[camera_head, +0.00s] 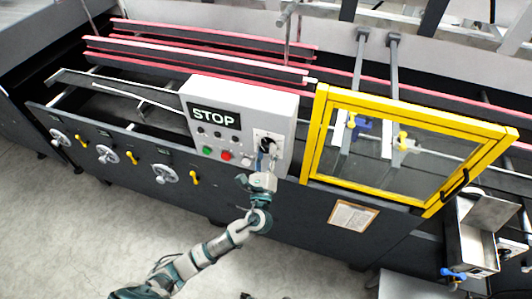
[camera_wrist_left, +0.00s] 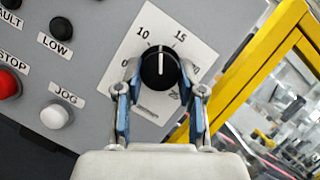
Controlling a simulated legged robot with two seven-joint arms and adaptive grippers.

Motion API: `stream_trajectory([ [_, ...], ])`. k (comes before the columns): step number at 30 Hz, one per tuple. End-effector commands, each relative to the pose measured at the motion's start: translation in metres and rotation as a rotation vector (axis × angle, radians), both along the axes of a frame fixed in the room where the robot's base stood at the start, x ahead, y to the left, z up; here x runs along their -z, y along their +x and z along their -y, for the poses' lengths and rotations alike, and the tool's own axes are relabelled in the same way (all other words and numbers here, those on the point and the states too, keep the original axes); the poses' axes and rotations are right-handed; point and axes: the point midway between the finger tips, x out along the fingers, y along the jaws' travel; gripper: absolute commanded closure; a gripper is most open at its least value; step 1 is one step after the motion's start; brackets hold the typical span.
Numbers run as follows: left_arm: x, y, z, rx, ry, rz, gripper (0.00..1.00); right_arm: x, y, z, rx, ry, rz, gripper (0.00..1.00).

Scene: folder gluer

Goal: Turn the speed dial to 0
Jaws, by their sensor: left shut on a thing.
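The black speed dial (camera_wrist_left: 160,68) sits on a white scale plate (camera_wrist_left: 190,48) on the grey control panel. Its white pointer line points up in the left wrist view, between the marks 10 and 15. Other scale marks are partly hidden by my fingers. My left gripper (camera_wrist_left: 161,82) has its two blue-padded fingers on either side of the dial, shut on it. In the head view the left gripper (camera_head: 266,163) reaches up to the dial (camera_head: 267,144) at the panel's right side. My right gripper is not in view.
A STOP sign (camera_head: 214,116) marks the panel. The red button (camera_wrist_left: 8,84), white JOG button (camera_wrist_left: 56,115) and black LOW knob (camera_wrist_left: 62,27) lie left of the dial. A yellow-framed guard door (camera_head: 318,132) stands close on the right.

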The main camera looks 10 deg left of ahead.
Motion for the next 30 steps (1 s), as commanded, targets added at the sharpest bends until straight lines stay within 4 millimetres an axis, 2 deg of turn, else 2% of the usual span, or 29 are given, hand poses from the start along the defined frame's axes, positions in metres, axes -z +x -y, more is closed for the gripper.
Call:
stream_trajectory([
  [14,-0.004,0.0,0.002,-0.004,-0.457,-0.036,0.96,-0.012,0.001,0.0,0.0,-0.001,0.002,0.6],
  [30,-0.008,0.0,0.002,-0.007,-0.967,-0.078,0.96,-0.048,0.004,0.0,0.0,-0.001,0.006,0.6],
])
